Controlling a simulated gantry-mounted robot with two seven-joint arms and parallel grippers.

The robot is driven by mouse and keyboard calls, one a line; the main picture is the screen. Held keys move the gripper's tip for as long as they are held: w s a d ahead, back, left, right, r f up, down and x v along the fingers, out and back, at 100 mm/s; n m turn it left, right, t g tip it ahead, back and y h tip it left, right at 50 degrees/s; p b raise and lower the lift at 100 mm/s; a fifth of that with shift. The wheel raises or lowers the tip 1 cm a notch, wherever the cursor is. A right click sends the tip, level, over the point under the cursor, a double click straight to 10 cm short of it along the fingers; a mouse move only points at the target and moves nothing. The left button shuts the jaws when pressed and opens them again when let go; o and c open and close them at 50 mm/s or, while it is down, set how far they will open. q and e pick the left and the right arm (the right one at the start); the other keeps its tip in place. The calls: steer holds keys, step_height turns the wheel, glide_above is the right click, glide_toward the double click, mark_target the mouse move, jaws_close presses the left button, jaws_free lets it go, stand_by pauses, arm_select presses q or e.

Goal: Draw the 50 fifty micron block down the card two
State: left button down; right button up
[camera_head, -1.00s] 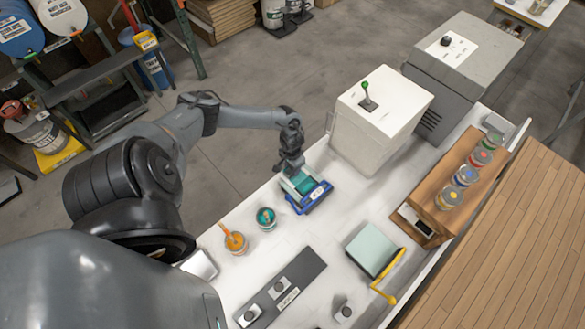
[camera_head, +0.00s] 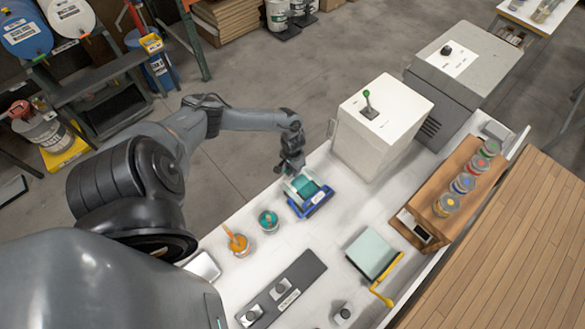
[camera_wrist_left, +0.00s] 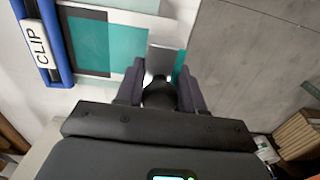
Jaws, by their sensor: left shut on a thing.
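My left gripper (camera_head: 291,166) is shut on the black knob (camera_wrist_left: 158,94) of a metal drawdown block (camera_wrist_left: 166,60). The block is at the end of a card (camera_head: 307,188) away from the blue clip (camera_head: 318,203). The clip, labelled CLIP, also shows at the left of the left wrist view (camera_wrist_left: 56,48). A teal film (camera_wrist_left: 128,45) lies on the card between clip and block, across its white and black areas. A little teal shows just right of the block. The block's size marking is not readable. My right gripper is not in view.
Two more knobbed blocks sit on a dark strip (camera_head: 303,274), and one small block (camera_head: 342,315) stands nearby. A teal cup (camera_head: 268,221) and orange cup (camera_head: 238,243) stand left of the card. A white box machine (camera_head: 375,135) stands behind it.

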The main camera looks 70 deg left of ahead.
arm_select(q)
steer(key=shift+r, duration=2.45)
